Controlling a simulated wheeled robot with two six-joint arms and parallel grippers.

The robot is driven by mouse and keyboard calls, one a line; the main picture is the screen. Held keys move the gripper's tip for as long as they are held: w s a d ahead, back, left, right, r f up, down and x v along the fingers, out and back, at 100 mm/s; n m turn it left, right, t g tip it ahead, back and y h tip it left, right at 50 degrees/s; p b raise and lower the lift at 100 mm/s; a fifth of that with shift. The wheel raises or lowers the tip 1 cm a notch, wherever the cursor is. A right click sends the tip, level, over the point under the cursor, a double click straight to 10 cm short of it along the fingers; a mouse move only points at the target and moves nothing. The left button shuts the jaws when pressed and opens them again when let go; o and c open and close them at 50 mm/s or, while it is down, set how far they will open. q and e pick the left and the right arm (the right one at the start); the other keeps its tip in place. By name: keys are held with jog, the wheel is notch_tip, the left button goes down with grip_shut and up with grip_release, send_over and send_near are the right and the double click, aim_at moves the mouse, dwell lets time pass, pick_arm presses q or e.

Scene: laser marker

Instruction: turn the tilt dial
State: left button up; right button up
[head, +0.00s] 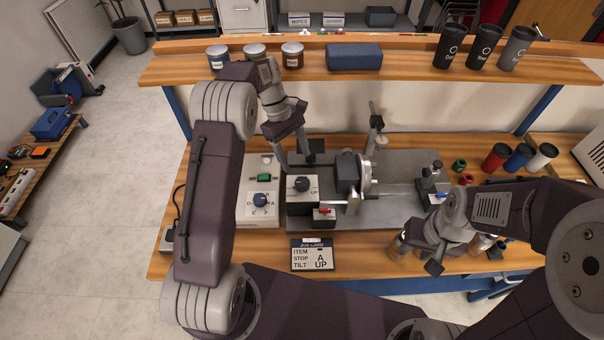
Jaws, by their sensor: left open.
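The tilt dial (302,184) is a dark round knob on a white-topped block with the label UP to its right. A second dial (260,200), blue and white, sits on the white control box (250,222) to its left, below a green button (264,177). The job card (312,255) in front reads STOP A, TILT UP. My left gripper (295,162) is open and points down, just behind and above the tilt dial; I see no contact. My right gripper (418,252) hangs low at the right near some jars, away from the dial; its jaw state is unclear.
The grey machine plate (400,215) carries a round chuck (362,175), an upright post (375,125) and a red-handled part (323,211). Red, blue and white cups (521,156) stand at the right. A shelf (410,72) with cans and tumblers spans the back.

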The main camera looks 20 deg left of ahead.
aim_at(302, 182)
pick_arm(q)
jog(key=x, duration=0.4)
jog(key=p+x, duration=0.1)
jog(key=x, duration=0.4)
jog(key=shift+a+f, duration=0.1)
jog(key=shift+a, duration=0.25)
jog(key=c, duration=1.3)
